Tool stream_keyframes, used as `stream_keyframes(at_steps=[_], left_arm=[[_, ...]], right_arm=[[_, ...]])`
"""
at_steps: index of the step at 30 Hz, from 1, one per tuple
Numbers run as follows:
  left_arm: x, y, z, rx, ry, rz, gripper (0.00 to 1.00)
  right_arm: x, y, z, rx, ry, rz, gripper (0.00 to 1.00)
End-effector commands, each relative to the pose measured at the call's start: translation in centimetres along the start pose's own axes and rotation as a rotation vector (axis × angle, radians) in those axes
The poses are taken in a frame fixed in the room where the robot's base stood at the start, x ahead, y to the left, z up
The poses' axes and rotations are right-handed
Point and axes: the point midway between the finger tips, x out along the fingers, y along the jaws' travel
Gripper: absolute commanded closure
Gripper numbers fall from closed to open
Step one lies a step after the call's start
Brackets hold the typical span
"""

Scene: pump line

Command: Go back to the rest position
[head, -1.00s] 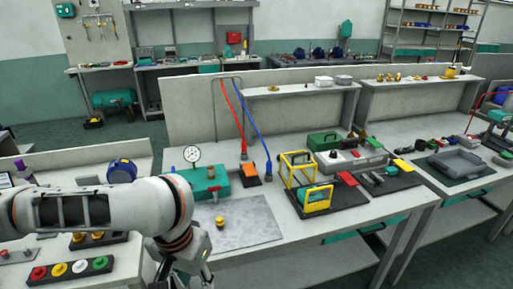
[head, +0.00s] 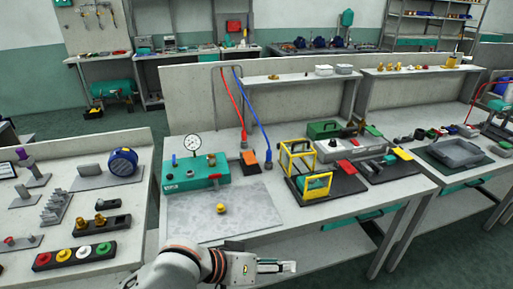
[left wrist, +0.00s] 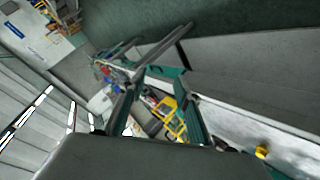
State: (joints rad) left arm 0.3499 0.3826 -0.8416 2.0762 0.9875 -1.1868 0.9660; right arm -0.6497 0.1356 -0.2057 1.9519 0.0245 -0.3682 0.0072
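My left gripper (head: 290,267) is low in the head view, in front of the front edge of the middle bench (head: 300,222). It points right, away from the bench items, and touches none of them that I can see. In the left wrist view its two fingers (left wrist: 160,82) stand apart with nothing between them; a yellow frame shows far behind the gap. My left arm comes in from the bottom edge of the head view. My right gripper is not in view.
On the middle bench are a teal box with a gauge (head: 196,171), a small yellow-topped part (head: 221,208) on a grey mat (head: 262,212) and a yellow frame (head: 299,162). A left bench holds a button strip (head: 75,256). Open floor shows at lower right.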

Motion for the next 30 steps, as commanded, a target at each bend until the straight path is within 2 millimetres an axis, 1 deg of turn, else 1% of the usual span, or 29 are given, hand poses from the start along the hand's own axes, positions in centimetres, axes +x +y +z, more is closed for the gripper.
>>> stream_keyframes(at_steps=[1,4,8,9,11,12,14,15,17,18,21,24,27,30], left_arm=[[0.4,-1.0,0.5,-0.014,0.043,-0.004,0.67],[0.6,-3.6,0.8,-0.007,0.139,-0.040,0.67],[0.2,-7.9,2.5,0.017,0.243,-0.129,0.67],[-0.1,-9.4,3.4,0.027,0.268,-0.165,0.67],[-0.7,-11.7,4.9,0.049,0.297,-0.225,0.67],[-1.2,-13.2,6.2,0.065,0.312,-0.269,0.67],[-2.2,-15.5,8.3,0.096,0.325,-0.339,0.67],[-2.9,-17.0,10.0,0.118,0.326,-0.387,0.67],[-4.1,-19.0,12.5,0.157,0.322,-0.459,0.67],[-5.0,-20.1,14.2,0.184,0.313,-0.504,0.67],[-7.1,-22.4,18.0,0.251,0.283,-0.598,0.67],[-8.7,-23.7,20.8,0.305,0.251,-0.660,0.67],[-9.7,-24.3,22.3,0.338,0.230,-0.693,0.67],[-10.0,-24.5,22.7,0.350,0.225,-0.704,0.67]], right_arm=[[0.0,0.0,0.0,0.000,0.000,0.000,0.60],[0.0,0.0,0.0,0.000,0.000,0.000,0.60],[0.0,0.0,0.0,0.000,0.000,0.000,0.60],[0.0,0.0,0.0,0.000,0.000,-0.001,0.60],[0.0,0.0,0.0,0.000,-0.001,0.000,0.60],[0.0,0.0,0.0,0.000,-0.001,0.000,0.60],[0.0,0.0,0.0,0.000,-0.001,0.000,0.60],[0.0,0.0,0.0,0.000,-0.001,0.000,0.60],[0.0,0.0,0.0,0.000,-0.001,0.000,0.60],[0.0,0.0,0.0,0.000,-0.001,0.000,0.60],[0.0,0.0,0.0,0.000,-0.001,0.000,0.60],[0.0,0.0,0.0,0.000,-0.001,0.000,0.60],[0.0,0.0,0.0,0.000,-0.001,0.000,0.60],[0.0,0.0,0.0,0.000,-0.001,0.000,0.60]])
